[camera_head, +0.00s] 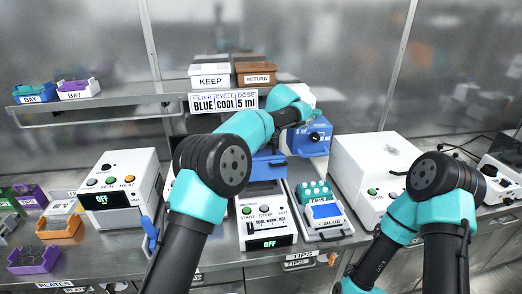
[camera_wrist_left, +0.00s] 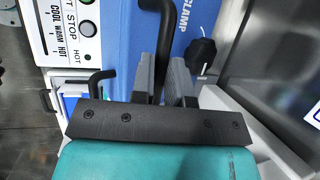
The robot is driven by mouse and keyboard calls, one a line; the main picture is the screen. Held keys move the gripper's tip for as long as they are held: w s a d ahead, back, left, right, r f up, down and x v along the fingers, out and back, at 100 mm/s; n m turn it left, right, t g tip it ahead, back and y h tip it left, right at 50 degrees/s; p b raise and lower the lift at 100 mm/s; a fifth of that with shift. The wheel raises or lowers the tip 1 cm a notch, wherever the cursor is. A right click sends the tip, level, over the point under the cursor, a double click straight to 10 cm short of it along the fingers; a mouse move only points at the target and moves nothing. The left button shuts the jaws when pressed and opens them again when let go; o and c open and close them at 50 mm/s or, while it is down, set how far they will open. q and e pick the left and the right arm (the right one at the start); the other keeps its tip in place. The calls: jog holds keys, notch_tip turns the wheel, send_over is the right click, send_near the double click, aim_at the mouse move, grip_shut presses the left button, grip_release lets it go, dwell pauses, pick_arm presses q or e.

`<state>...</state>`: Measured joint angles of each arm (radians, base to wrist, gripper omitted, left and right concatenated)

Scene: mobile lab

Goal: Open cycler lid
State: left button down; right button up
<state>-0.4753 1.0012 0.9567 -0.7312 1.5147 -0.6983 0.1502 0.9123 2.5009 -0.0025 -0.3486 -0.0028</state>
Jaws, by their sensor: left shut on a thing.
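The cycler (camera_head: 265,231) is a white unit with START and STOP buttons and a display reading OFF, at the centre of the bench in the head view. Its blue lid (camera_head: 268,168) is partly hidden by my left arm, so its angle is hard to tell. In the left wrist view the blue lid (camera_wrist_left: 113,35) carries the word CLAMP, a black knob (camera_wrist_left: 201,52) and a black bar handle (camera_wrist_left: 164,35). My left gripper (camera_wrist_left: 163,78) is shut on this handle. In the head view my left arm mostly hides that gripper. My right gripper is out of view.
A white unit with an OFF display (camera_head: 118,190) stands left of the cycler. A blue dosing unit (camera_head: 307,140) stands behind. A shelf holds the KEEP (camera_head: 210,81) and RETURN (camera_head: 256,79) bins.

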pick_arm(q)
jog(key=shift+w+a+r, duration=0.15)
jog(key=shift+w, duration=0.45)
jog(key=shift+w+a+r, duration=0.1)
jog(key=shift+w, duration=0.5)
